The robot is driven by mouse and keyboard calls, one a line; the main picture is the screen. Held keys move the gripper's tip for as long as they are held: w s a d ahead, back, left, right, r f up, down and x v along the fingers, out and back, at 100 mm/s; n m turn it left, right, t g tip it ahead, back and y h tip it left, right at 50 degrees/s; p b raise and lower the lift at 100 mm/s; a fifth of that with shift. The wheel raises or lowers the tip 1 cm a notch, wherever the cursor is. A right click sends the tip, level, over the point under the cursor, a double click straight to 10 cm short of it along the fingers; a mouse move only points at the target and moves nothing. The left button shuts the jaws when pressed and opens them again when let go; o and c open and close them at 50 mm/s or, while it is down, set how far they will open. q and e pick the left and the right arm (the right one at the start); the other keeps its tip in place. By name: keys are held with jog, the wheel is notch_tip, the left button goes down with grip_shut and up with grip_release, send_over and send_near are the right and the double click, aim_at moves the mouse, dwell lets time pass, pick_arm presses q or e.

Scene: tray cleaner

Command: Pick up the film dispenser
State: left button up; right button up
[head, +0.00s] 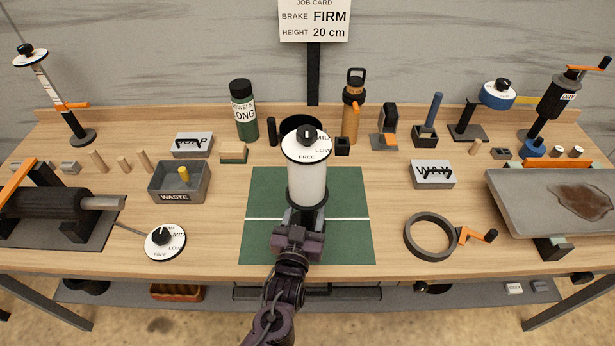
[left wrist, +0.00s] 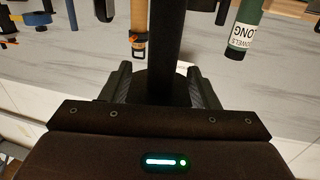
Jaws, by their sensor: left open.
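The film dispenser (head: 307,185) stands upright over the green mat, a pale roll with a round white dial marked FREE, MID and LOW on top and a dark flange at its lower end. My left gripper (head: 298,215) is open at the dispenser's lower end, on the near side. In the left wrist view, a dark upright post (left wrist: 167,40) with a round dark disc lies between the open fingers (left wrist: 162,88). I cannot tell whether the fingers touch it. My right gripper does not show.
The green mat (head: 347,240) has a white line. A dark cup (head: 299,123) stands close behind the dispenser. A WASTE box (head: 180,196) and a second dial (head: 165,242) are left. A dark ring (head: 431,236) and a stained tray (head: 550,220) are right.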

pick_arm(q)
jog(key=w, duration=0.3)
jog(key=shift+w+d+r+p, duration=0.15)
jog(key=shift+w+d+p, duration=0.1)
jog(key=shift+p, duration=0.05)
grip_shut()
jog(key=shift+r, duration=0.15)
